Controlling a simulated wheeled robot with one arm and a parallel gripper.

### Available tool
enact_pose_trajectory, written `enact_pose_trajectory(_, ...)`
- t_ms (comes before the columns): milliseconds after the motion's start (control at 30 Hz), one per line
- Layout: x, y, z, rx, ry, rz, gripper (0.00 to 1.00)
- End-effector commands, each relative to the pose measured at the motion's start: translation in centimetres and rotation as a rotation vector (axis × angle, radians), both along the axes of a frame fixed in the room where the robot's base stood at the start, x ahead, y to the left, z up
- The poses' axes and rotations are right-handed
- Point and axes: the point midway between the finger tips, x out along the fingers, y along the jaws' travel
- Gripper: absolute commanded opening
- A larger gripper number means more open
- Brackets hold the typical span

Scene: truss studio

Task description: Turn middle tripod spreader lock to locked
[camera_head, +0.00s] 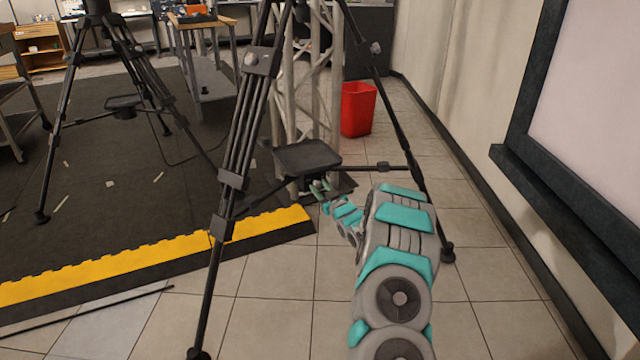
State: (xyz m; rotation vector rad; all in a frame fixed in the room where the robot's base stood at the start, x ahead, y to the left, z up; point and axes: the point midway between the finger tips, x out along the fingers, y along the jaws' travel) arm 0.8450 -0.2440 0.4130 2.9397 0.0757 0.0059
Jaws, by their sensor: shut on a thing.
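A black tripod (238,150) stands in front of me, its legs spread wide. Its spreader carries a dark square tray (306,156) at the centre, with arms reaching out to the legs. My gripper (320,187) is just under the front right edge of the tray, shut on a small part of the spreader hub, which I take to be the spreader lock. The gripper and my arm hide most of this part, so I cannot tell which way the lock is turned.
A second tripod (70,110) stands at the left on a dark mat with a yellow edge (150,254). A pale truss (310,80) rises behind the near tripod. A red bin (358,109) stands behind it. A wall with a framed board (590,110) bounds the right side.

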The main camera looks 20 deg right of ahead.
Motion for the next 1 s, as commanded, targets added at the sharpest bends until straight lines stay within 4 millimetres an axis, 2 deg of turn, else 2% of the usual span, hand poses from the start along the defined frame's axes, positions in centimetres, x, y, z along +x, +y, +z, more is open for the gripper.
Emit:
enact_pose_trajectory(600,-0.01,0.01,0.11,0.564,0.031,0.0,0.0)
enact_pose_trajectory(1000,-0.02,-0.07,-0.03,0.791,0.042,-0.001,0.0)
